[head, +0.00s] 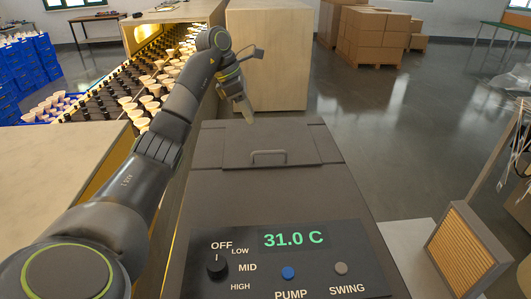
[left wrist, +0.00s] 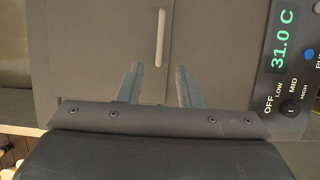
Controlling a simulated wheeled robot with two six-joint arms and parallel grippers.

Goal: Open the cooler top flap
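The cooler (head: 225,200) is a dark grey box with a control panel on its near end. Its top flap (head: 300,143) lies flat and closed, with a grey bar handle (head: 268,157) near its front edge. My left gripper (head: 248,114) is above the far left part of the cooler top, beyond the handle and apart from it. In the left wrist view the fingers (left wrist: 158,78) are spread with nothing between them. The handle (left wrist: 161,38) shows just beyond the fingertips there, lined up with the gap on the flap (left wrist: 110,40). My right gripper is not seen.
The panel has an OFF/LOW/MID/HIGH knob (head: 217,267), a display (head: 293,239) reading 31.0 C, and PUMP (head: 288,273) and SWING (head: 341,268) buttons. Racks of bulbs (head: 145,103) stand left. A framed pad (head: 468,248) is at right. A tan cabinet (head: 270,60) stands behind.

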